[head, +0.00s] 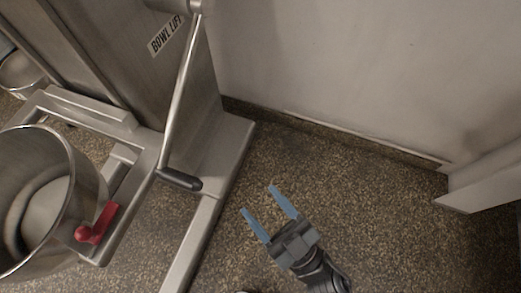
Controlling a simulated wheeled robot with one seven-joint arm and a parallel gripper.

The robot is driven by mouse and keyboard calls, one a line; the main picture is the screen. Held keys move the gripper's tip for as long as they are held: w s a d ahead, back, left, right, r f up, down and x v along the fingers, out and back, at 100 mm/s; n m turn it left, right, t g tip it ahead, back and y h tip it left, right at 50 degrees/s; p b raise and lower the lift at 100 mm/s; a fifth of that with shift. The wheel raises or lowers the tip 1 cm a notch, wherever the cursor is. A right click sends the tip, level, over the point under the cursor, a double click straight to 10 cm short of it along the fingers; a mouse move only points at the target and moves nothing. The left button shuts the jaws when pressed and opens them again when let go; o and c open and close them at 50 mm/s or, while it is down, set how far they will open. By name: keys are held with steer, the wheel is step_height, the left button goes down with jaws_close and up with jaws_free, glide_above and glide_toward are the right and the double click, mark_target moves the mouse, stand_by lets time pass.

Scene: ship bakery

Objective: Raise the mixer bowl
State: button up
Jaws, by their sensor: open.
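The mixer bowl (77,185) is a shiny steel bowl at the left edge of the head view, partly cut off. It sits in a grey bowl cradle (137,190) with a red clamp (98,224) at its rim. The bowl lift crank (181,95) is a steel lever hanging down from the mixer column beside the "BOWL LIFT" label (166,37). It ends in a black handle (180,180). My gripper (262,205), with blue fingers, is open and empty, to the right of and below the handle in the picture, apart from it.
The mixer's base leg (205,222) runs along the speckled floor between the bowl and my gripper. A pale wall (350,70) stands behind, with a projecting panel (485,185) at the right. The floor right of the mixer is clear. Another metal vessel (20,72) shows at the upper left.

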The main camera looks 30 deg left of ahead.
mark_target(166, 172)
steer(key=a+n+g+b, duration=0.1)
steer(key=a+n+g, duration=0.1)
steer(key=a+g, duration=0.2)
steer(key=s+a+f+n+g+b, duration=0.1)
steer(key=a+g, duration=0.3)
steer(key=a, duration=0.4)
steer(key=s+a+f+n+g+y+b, duration=0.1)
steer(key=a+n+g+b, duration=0.1)
steer(key=a, duration=0.5)
steer(key=shift+f+n+g, duration=0.15)
steer(key=shift+n+g, duration=0.75)
steer(key=shift+g, duration=0.1)
jaws_close()
